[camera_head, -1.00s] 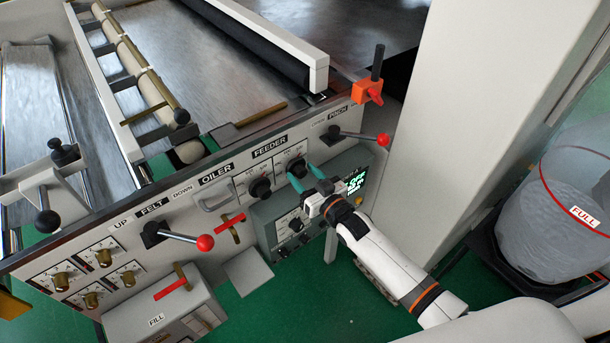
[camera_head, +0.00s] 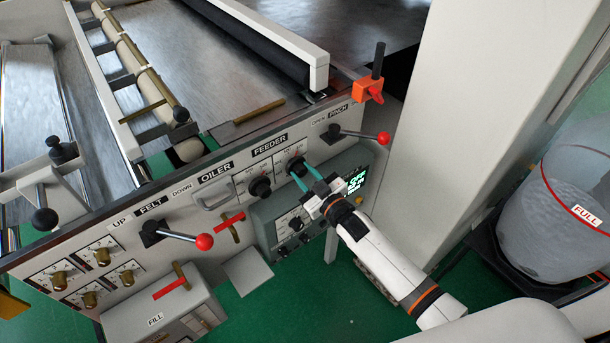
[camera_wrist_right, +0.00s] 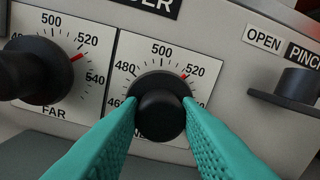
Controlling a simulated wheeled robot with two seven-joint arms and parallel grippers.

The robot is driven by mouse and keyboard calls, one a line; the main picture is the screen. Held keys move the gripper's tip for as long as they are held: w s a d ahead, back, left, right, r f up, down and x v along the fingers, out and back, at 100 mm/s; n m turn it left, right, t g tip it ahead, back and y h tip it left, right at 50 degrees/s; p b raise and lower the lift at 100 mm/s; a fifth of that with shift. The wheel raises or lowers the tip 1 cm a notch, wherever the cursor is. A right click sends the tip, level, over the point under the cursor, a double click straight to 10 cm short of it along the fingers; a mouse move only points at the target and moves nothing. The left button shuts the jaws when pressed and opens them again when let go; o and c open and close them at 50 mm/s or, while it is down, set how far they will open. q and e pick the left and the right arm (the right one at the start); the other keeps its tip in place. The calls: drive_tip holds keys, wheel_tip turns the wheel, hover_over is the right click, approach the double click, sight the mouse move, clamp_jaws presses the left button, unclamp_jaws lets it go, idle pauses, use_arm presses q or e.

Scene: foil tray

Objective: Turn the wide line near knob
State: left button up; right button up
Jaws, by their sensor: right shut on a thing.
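The black near knob (camera_head: 296,166) sits on the FEEDER panel, on the right one of two dials. In the right wrist view the near knob (camera_wrist_right: 160,115) has a red mark just below and left of the 520 label. The word under its dial is mostly hidden. My right gripper (camera_head: 303,179) has teal fingers, one on each side of the near knob, shut on it. The fingers (camera_wrist_right: 160,120) also show in the right wrist view. The left gripper is not in view.
The black far knob (camera_wrist_right: 35,70) stands close on the left, its red mark near 520. The red-ended pinch lever (camera_head: 382,138) sticks out to the right. A grey control box (camera_head: 295,228) with a green display juts out below the dials.

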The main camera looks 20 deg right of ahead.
drive_tip(key=n+b, duration=0.1)
drive_tip(key=n, duration=0.4)
drive_tip(key=shift+f+n, duration=0.1)
drive_tip(key=shift+n, duration=0.3)
idle(0.4)
drive_tip(key=o, duration=1)
drive_tip(key=shift+c, duration=0.2)
drive_tip(key=b+v, duration=0.3)
drive_tip(key=v, duration=0.9)
